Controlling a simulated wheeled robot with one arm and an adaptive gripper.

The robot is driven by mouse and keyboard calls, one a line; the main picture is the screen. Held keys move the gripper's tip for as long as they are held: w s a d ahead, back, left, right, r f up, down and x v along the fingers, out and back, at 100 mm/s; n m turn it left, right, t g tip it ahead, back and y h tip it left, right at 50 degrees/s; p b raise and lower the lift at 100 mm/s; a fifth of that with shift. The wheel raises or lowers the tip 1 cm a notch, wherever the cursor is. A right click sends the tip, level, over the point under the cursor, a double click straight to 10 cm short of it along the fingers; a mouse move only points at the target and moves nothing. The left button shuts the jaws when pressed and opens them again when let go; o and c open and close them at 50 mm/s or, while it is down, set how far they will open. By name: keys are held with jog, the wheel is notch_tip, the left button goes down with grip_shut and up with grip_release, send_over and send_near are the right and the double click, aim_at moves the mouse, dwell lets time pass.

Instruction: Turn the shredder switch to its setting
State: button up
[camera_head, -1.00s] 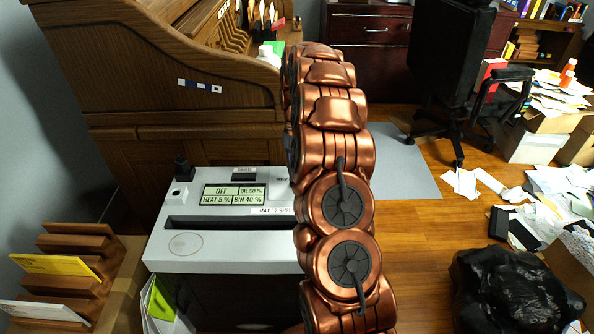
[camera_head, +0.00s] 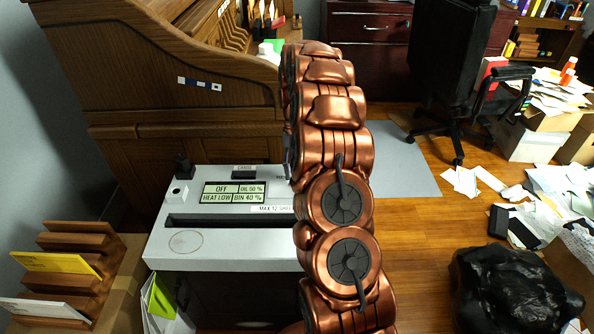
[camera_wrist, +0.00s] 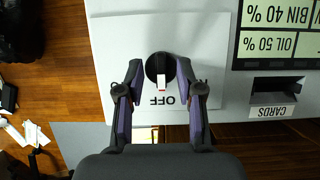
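The shredder (camera_head: 240,255) is a light grey box with a slot in its top, and its display (camera_head: 233,193) reads OFF, OIL 50 %, HEAT LOW, BIN 40 %. In the wrist view the shredder switch (camera_wrist: 160,67) is a round black knob with a white and red pointer mark directed at the OFF label. My gripper (camera_wrist: 160,72) is open, with one finger on each side of the knob. Small gaps show between fingertips and knob, so I see no contact. In the head view my arm hides the switch and the gripper.
A CARDS slot (camera_wrist: 276,87) lies beside the switch panel. A wooden rolltop desk (camera_head: 200,110) stands behind the shredder. A wooden sorter (camera_head: 70,270) with envelopes is at the left. A black bag (camera_head: 515,290), an office chair (camera_head: 475,100) and scattered papers are on the right.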

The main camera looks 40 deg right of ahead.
jog(key=shift+r, duration=0.1)
jog(key=v, duration=0.7)
jog(key=shift+r, duration=0.15)
jog(key=shift+w, duration=0.1)
dwell(0.6)
jog(key=s+a+r+n+h, duration=0.1)
jog(key=s+a+r+n, duration=0.1)
jog(key=s+a+r, duration=0.5)
jog(key=s+a+n, duration=0.3)
jog(key=s+a, duration=0.2)
jog(key=a, duration=0.6)
jog(key=s+a+f+n+h, duration=0.15)
jog(key=s+a, duration=0.25)
jog(key=s, duration=0.7)
jog(key=s+a+f+n, duration=0.15)
jog(key=s+a, duration=0.25)
jog(key=s, duration=0.6)
notch_tip(320, 180, up, 20)
jog(key=t+p, duration=0.1)
jog(key=p, duration=1.8)
jog(key=shift+s+m+t, duration=0.25)
jog(key=shift+m+t, duration=0.05)
jog(key=shift+t, duration=0.1)
